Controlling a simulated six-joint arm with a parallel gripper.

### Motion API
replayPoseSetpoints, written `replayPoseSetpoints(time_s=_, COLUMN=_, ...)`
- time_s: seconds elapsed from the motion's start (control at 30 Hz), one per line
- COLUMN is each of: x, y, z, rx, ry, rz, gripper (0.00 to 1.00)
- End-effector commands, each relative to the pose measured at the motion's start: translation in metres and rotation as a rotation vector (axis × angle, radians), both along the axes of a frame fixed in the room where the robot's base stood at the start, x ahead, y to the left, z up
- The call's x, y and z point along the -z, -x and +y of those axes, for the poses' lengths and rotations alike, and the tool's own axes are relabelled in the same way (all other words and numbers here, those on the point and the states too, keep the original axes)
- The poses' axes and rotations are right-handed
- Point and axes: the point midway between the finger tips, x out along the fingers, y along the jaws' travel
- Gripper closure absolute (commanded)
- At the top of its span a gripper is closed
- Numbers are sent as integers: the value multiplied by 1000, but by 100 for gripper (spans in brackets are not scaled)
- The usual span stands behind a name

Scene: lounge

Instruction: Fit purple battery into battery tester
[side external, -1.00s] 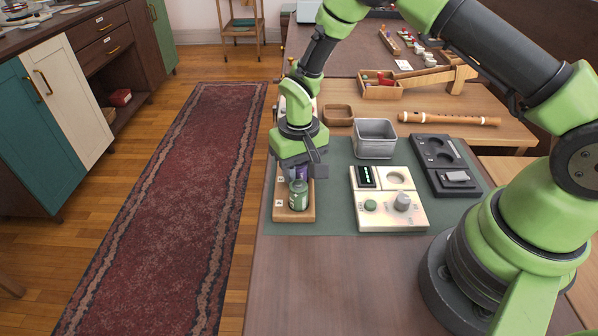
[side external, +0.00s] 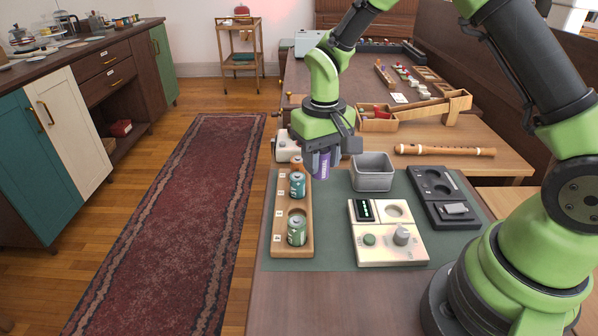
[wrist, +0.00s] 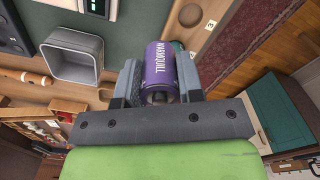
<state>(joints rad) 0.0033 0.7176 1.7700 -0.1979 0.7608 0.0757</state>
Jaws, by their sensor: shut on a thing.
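The purple battery (side external: 322,163) is held in my gripper (side external: 320,172), raised above the mat between the wooden battery rack and the grey metal bin. In the wrist view the purple battery (wrist: 161,72) sits between both fingers, with white lettering on its side. The cream battery tester (side external: 386,248) lies on the green mat, with a small dark display with green marks, an empty round recess (side external: 394,210), a green button and a grey knob. My gripper is behind and left of the tester, apart from it.
The wooden rack (side external: 279,249) holds a teal battery (side external: 297,185) and a green battery (side external: 297,230), with an empty hole between them. A grey metal bin (side external: 372,174) stands behind the tester. A black device (side external: 441,210) lies to its right. A wooden flute (side external: 446,150) lies farther back.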

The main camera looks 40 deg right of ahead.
Motion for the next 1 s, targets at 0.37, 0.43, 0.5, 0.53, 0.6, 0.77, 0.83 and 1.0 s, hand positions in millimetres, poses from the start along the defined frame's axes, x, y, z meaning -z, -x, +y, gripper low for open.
replayPoseSetpoints(time_s=0.37, x=11, y=96, z=-96, rx=10, ry=-2, rz=0, gripper=92)
replayPoseSetpoints(time_s=0.43, x=12, y=106, z=-100, rx=8, ry=-2, rz=-1, gripper=92)
replayPoseSetpoints(time_s=0.5, x=13, y=112, z=-102, rx=6, ry=-2, rz=-2, gripper=92)
replayPoseSetpoints(time_s=0.53, x=14, y=113, z=-103, rx=5, ry=-2, rz=-2, gripper=92)
replayPoseSetpoints(time_s=0.6, x=17, y=114, z=-103, rx=4, ry=-2, rz=-1, gripper=92)
replayPoseSetpoints(time_s=0.77, x=30, y=114, z=-103, rx=3, ry=-2, rz=1, gripper=92)
replayPoseSetpoints(time_s=0.83, x=38, y=114, z=-103, rx=3, ry=-3, rz=2, gripper=92)
replayPoseSetpoints(time_s=1.0, x=55, y=114, z=-103, rx=3, ry=-3, rz=2, gripper=92)
